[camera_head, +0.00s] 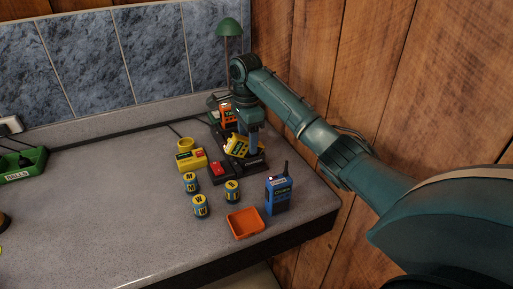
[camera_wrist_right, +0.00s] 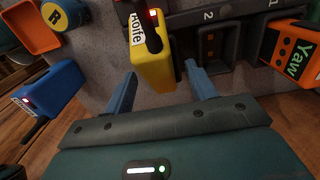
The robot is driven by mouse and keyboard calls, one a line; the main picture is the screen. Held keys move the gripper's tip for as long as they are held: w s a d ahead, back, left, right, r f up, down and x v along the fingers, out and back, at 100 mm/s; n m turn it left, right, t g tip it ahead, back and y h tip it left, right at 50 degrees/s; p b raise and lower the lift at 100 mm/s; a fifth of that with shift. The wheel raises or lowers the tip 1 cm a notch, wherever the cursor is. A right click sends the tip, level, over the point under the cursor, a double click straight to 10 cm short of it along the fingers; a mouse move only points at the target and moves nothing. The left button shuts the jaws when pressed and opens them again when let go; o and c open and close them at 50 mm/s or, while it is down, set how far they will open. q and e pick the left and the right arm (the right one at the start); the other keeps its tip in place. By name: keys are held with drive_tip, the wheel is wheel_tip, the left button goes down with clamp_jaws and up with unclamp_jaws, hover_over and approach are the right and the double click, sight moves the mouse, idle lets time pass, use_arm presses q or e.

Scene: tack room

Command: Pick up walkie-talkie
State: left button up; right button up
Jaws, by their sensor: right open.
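A yellow walkie-talkie (camera_head: 237,146) with a red light stands tilted at the charger on the counter. In the right wrist view the yellow walkie-talkie (camera_wrist_right: 152,65) lies between the spread fingers of my right gripper (camera_wrist_right: 160,73), with gaps at its sides. My right gripper (camera_head: 250,143) is open, pointing down over the charger. A blue walkie-talkie (camera_head: 279,196) stands upright near the counter's right edge; it also shows in the wrist view (camera_wrist_right: 52,88). An orange walkie-talkie (camera_head: 229,118) sits in a charger slot behind the gripper; it shows in the wrist view (camera_wrist_right: 291,52). My left gripper is out of view.
The dark charger (camera_head: 222,175) has numbered slots. An orange tray (camera_head: 245,223), several blue-and-yellow batteries (camera_head: 201,206) and a yellow box with a red top (camera_head: 192,160) stand nearby. A wooden wall (camera_head: 345,70) is close on the right. The counter's left part (camera_head: 100,220) is mostly clear.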

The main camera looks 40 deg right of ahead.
drive_tip(key=shift+f, duration=0.65)
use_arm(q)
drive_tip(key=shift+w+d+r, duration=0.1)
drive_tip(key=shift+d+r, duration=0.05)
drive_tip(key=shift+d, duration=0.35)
use_arm(e)
drive_tip(key=shift+a, duration=0.1)
drive_tip(key=shift+c, duration=0.6)
drive_tip(key=shift+c, duration=0.6)
clamp_jaws()
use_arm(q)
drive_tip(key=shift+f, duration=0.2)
